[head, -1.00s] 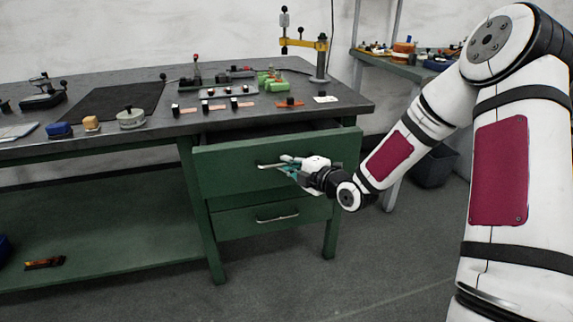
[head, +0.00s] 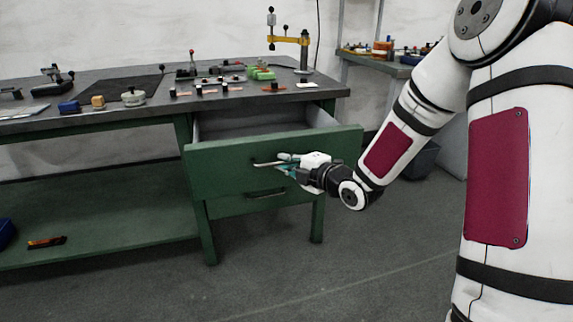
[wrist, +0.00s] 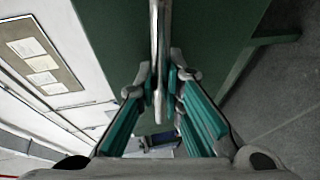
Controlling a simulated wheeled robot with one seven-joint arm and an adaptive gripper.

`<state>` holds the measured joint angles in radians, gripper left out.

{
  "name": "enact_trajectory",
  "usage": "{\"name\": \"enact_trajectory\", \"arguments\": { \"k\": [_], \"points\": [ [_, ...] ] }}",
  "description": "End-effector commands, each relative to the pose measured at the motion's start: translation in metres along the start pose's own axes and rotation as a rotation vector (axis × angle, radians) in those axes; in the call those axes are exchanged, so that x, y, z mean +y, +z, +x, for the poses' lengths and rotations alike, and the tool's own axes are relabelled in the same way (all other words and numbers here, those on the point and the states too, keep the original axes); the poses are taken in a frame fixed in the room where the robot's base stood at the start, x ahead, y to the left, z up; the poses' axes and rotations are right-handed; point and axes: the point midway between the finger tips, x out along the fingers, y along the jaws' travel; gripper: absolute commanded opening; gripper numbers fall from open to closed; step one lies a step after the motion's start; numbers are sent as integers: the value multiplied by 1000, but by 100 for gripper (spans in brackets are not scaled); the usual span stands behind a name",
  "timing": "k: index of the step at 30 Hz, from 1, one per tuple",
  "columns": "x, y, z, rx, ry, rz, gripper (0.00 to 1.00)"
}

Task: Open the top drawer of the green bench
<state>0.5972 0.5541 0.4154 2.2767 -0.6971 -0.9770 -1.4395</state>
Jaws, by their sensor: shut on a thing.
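The green bench (head: 130,118) has a dark top and two drawers under its right end. The top drawer (head: 222,168) is pulled well out, and its grey inside (head: 250,122) shows behind the green front. My gripper (head: 284,163) is at the front of this drawer, shut on its metal bar handle (head: 266,164). In the wrist view the handle (wrist: 158,50) runs between the teal fingers of my gripper (wrist: 160,85). The lower drawer (head: 230,206) is shut and partly hidden below the top one.
Tools and small parts, among them a yellow-armed stand (head: 290,40), stand on the bench top. A low green shelf (head: 110,225) is at left with a small orange-and-black item (head: 46,242). The floor (head: 300,285) in front is clear. A second bench (head: 385,68) stands behind at right.

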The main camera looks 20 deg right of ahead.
Motion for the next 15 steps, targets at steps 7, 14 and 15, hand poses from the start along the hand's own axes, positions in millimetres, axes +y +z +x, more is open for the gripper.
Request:
{"name": "enact_trajectory", "arguments": {
  "k": [7,14,15],
  "points": [
    [0,1,0,-2,1,1,0],
    [0,1,0,-1,0,1,18],
    [0,1,0,-1,0,1,18]
  ]
}}
